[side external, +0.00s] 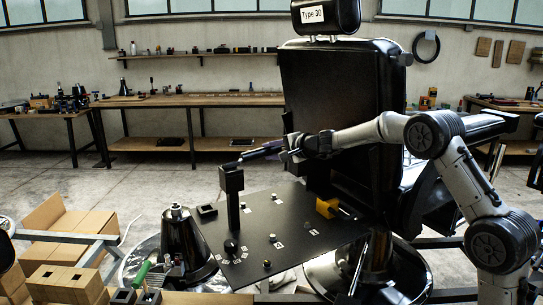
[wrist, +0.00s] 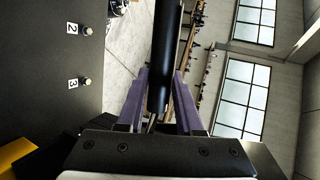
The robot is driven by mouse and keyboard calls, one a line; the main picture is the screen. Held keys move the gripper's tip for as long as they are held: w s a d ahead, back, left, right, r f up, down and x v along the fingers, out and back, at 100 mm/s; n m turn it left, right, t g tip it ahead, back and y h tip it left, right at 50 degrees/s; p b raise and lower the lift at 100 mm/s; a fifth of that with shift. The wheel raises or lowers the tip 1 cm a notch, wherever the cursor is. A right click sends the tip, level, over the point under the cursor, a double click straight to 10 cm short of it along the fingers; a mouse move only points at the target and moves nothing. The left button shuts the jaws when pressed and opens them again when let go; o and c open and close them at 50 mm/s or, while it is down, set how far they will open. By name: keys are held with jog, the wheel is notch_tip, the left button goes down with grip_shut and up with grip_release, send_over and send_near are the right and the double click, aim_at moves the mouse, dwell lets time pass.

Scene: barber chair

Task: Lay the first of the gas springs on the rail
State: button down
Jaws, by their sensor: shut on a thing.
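My gripper (side external: 262,150) reaches left, roughly level, above the dark plate (side external: 205,228). In the wrist view its purple fingers (wrist: 160,95) are shut on a black cylinder, which looks like a gas spring (wrist: 166,50). The cylinder points away from the wrist and runs out of the top of that view. In the side view the fingertips are close to the top of a black post (side external: 232,180) on the plate; I cannot tell whether the held cylinder touches it. I cannot tell for certain which part is the rail.
Several small numbered fittings (side external: 272,238) stick up from the plate. A yellow piece (side external: 327,207) lies at its right. The black barber chair (side external: 335,100) stands close behind my gripper. Cardboard boxes (side external: 62,284) and a grey bar (side external: 70,237) are at the left.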

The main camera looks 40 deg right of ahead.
jog(key=shift+r, duration=0.45)
jog(key=shift+a, duration=0.1)
